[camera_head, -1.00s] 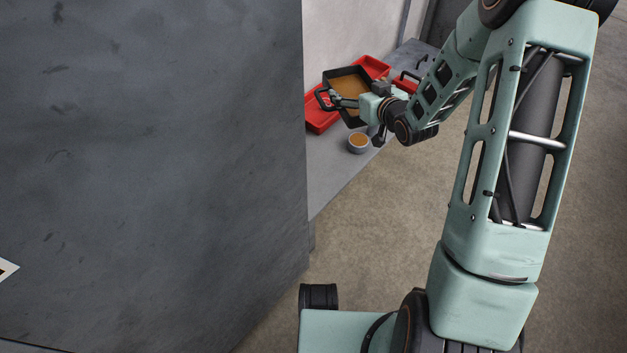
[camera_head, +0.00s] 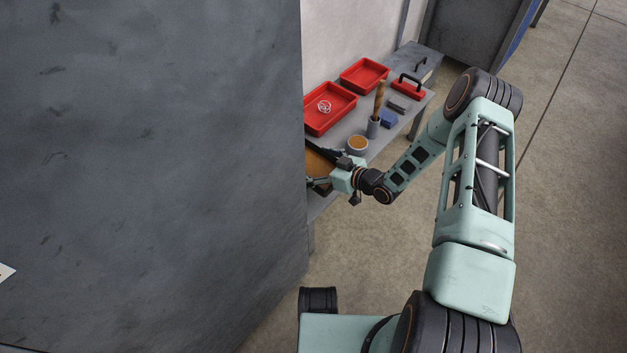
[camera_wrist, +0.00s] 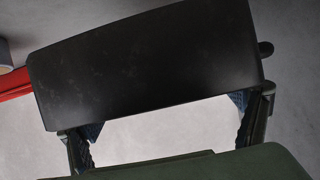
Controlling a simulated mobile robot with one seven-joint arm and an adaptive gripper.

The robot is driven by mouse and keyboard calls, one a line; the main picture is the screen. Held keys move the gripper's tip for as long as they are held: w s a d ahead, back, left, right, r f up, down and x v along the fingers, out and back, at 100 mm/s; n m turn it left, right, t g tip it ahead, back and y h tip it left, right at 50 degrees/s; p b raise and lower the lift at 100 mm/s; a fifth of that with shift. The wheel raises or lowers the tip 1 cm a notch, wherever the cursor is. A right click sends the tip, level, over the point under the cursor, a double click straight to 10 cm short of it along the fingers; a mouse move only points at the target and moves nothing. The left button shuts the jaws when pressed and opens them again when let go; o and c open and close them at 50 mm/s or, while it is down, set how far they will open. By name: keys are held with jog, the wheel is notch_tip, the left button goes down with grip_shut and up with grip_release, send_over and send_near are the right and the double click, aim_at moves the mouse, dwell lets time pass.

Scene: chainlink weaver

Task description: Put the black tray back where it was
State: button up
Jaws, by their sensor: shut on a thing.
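The black tray (camera_head: 318,150), with a tan inside, is at the near end of the grey bench. Its left part is hidden behind the dark wall panel. My gripper (camera_head: 325,182) is shut on the tray at its near right side. In the wrist view a broad black face of the tray (camera_wrist: 145,65) fills the top middle, with my gripper's fingers (camera_wrist: 165,130) at either side below it. I cannot tell whether the tray rests on the bench or hangs just above it.
Bench (camera_head: 345,123) holds a red tray (camera_head: 318,121) with a pale coil, an empty red tray (camera_head: 363,76), a red caddy (camera_head: 408,90), a bowl (camera_head: 358,146), a stick in a cup (camera_head: 373,127) and small blocks (camera_head: 389,120). The dark panel (camera_head: 150,170) blocks the left.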

aim_at(314, 176)
jog(key=shift+f+b, duration=1.15)
jog(key=shift+f, duration=2.25)
jog(key=shift+f, duration=0.1)
jog(key=o, duration=1.5)
jog(key=shift+f, duration=0.1)
jog(key=p+v, duration=0.3)
jog(key=v, duration=0.9)
jog(key=shift+r+p, duration=0.25)
jog(key=shift+p, duration=0.05)
